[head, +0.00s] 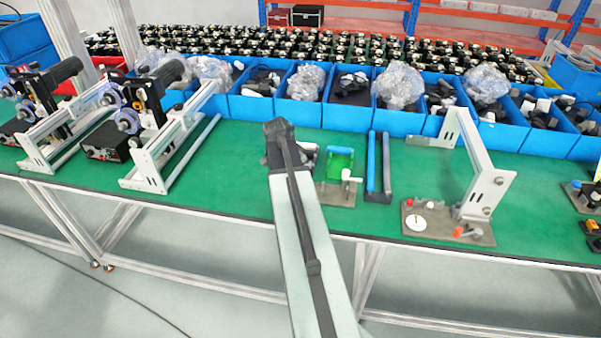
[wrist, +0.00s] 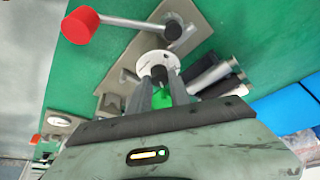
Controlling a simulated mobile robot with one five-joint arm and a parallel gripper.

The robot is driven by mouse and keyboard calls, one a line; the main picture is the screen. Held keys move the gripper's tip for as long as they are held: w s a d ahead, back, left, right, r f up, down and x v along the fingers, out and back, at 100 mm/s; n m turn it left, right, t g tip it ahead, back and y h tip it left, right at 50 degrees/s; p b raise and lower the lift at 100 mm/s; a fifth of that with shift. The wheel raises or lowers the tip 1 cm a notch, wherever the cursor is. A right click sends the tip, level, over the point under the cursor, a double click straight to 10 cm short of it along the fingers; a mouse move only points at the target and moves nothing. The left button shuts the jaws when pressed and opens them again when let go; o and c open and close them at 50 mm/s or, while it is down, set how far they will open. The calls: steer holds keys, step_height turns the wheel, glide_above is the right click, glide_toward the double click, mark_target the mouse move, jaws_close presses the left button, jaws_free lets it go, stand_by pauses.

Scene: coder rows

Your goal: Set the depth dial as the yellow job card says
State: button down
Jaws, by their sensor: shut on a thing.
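In the wrist view a white round dial (wrist: 154,62) with small dark marks stands on a grey-brown plate (wrist: 115,80). My gripper (wrist: 161,82) has its two dark fingers at this dial and is shut on it; the fingers hide its near part. A bit of green shows between the fingers. In the head view my arm covers the gripper and the dial. I cannot make out a yellow job card or read the dial's marks.
A crank with a red knob (wrist: 80,25) reaches over the plate close to the dial. In the head view a fixture with a green block (head: 340,162), blue rails (head: 371,165) and a second plate with a white disc (head: 415,223) stand to the right. Blue bins (head: 345,117) line the back.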

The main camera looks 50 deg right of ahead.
steer(key=m, duration=0.1)
steer(key=m+g, duration=0.1)
steer(key=m, duration=0.2)
steer(key=shift+w+m+g+y, duration=0.25)
steer(key=shift+m+g+y, duration=0.05)
steer(key=shift+g, duration=0.1)
steer(key=shift+m+g+y, duration=0.4)
steer(key=shift+m+g, duration=0.1)
steer(key=shift+m, duration=1.1)
steer(key=c, duration=1.2)
jaws_free()
